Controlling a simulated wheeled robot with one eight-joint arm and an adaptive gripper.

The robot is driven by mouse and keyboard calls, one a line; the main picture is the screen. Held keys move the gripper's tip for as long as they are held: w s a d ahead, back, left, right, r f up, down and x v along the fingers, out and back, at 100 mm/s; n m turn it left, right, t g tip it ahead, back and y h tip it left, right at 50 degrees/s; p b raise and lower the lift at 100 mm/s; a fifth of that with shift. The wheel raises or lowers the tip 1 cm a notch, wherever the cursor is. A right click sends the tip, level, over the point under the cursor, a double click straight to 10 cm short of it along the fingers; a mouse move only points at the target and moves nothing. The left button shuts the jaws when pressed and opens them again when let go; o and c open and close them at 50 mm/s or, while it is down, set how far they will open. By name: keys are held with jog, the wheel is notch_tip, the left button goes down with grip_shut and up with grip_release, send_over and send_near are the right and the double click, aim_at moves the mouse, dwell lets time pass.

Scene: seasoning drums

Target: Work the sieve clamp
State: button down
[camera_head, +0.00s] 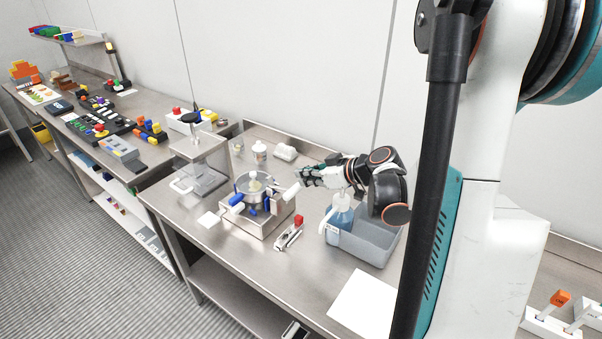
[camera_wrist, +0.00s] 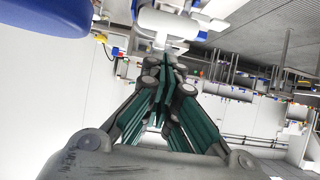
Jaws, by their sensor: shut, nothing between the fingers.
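The sieve unit is a round metal sieve (camera_head: 256,188) on a square steel base (camera_head: 244,224), with blue clamp parts around it. One white clamp grip (camera_head: 237,209) sticks out at the front left, and a pale lever (camera_head: 291,191) stands at the right side. My gripper (camera_head: 302,176) is just above and right of that lever, with its fingers pointing left. In the wrist view my gripper (camera_wrist: 165,68) is shut and empty, its fingertips close to a white rounded part (camera_wrist: 172,22). I cannot tell whether they touch. A blurred blue part (camera_wrist: 45,14) fills the upper left.
A grey bin (camera_head: 370,246) with a spray bottle (camera_head: 342,212) stands right of the unit, below my wrist. A red-tipped toggle clamp (camera_head: 289,235) lies in front. A clear-sided stand (camera_head: 203,172) is at the left.

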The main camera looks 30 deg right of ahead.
jog(key=s+d+f, duration=0.1)
jog(key=s+d, duration=0.1)
jog(key=s, duration=0.4)
jog(key=shift+d+f, duration=0.25)
jog(key=shift+f, duration=0.05)
